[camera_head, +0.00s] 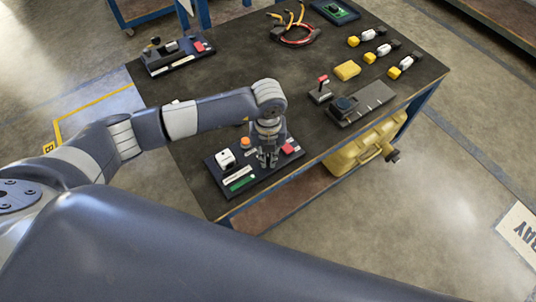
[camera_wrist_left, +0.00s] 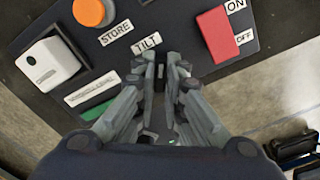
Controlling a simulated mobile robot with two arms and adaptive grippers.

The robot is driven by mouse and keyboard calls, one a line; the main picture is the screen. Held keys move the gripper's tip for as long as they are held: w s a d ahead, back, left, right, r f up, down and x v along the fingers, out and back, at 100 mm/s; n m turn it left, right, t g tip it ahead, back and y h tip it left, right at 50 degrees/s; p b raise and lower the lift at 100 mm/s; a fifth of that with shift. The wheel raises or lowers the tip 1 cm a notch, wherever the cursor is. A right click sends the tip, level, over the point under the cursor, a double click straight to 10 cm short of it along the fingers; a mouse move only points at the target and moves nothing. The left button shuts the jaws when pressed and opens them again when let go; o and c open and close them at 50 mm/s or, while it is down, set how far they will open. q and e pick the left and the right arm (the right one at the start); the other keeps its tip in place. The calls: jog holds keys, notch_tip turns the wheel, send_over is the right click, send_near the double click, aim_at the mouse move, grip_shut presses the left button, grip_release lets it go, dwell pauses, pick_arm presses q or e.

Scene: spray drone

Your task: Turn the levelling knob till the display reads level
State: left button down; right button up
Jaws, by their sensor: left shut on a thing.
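The dark control panel (camera_head: 262,180) lies at the table's front edge. My left gripper (camera_head: 268,160) points down onto it and is shut on the levelling knob, which the fingers almost wholly hide. In the left wrist view the fingertips (camera_wrist_left: 163,72) close around a dark piece just below the "TILT" label (camera_wrist_left: 146,43). The display (camera_wrist_left: 98,108) has a pale strip and a green band, partly covered by the left finger; its reading is too small to make out. It also shows in the head view (camera_head: 241,183). My right gripper is not in view.
On the panel sit an orange button (camera_wrist_left: 89,11), a white block (camera_wrist_left: 48,64) and a red switch (camera_wrist_left: 226,33) with ON/OFF labels, close beside the fingers. Another panel (camera_head: 178,55), a yellow sponge-like block (camera_head: 347,70) and a grey device (camera_head: 361,103) stand farther off.

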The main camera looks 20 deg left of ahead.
aim_at(268, 157)
pick_arm(q)
jog(key=c, duration=1.7)
grip_release()
jog(key=shift+r, duration=0.1)
notch_tip(268, 157, up, 12)
jog(key=shift+f, duration=0.1)
